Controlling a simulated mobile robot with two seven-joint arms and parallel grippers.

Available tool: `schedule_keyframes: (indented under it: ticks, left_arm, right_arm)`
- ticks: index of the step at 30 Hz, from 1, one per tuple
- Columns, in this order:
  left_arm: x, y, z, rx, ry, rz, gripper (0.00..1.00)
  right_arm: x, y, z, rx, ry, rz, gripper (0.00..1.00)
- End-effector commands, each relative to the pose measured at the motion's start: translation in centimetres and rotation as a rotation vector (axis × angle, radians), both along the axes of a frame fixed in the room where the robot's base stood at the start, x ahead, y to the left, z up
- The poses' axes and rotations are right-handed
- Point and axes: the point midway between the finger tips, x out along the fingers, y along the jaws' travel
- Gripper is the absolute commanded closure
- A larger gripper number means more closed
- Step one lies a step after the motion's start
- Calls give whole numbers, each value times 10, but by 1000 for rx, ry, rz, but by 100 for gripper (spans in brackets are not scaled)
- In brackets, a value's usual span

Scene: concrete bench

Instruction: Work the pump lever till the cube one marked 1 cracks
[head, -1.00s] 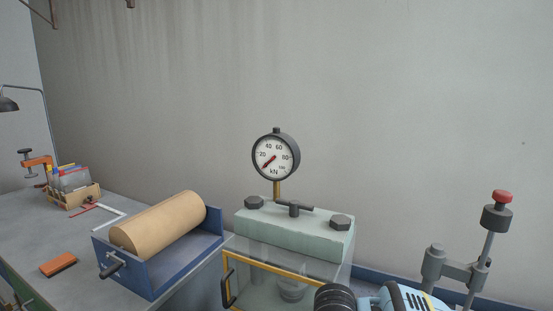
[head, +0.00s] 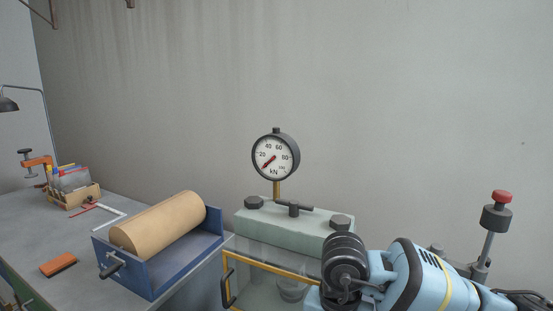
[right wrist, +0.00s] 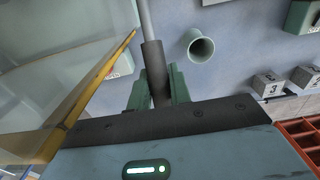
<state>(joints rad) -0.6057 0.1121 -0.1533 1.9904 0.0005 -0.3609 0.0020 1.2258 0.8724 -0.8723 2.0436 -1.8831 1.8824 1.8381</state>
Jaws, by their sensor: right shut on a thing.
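The pump lever shows in the right wrist view as a pale rod with a dark grip (right wrist: 154,72). My right gripper (right wrist: 157,90) is shut on that grip with its green fingers. The press has a pale green crosshead (head: 285,228) and a round gauge (head: 275,157) reading kN. Its red needle points to the lower left, near the low end. A clear guard with a yellow frame (head: 270,265) covers the press front; part of a round platen (head: 291,290) shows behind it. I cannot make out the cube marked 1. My left gripper is out of view.
In the right wrist view, two grey numbered cubes (right wrist: 270,86) stand by a red-orange crate (right wrist: 298,132) and a green cup (right wrist: 200,46). A blue cradle with a tan cylinder (head: 160,225) stands left of the press. A red-topped post (head: 496,215) stands right.

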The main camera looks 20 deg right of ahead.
Motion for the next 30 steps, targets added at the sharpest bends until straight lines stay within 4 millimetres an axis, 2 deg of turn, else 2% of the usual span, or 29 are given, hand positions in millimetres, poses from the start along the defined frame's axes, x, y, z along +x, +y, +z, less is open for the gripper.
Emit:
schedule_keyframes:
  ticks: [5, 30]
  left_arm:
    - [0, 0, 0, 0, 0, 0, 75]
    - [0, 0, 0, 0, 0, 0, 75]
  right_arm:
    - [-1, 1, -2, 0, 0, 0, 100]
    - [-16, 18, -72, 1, 8, 2, 100]
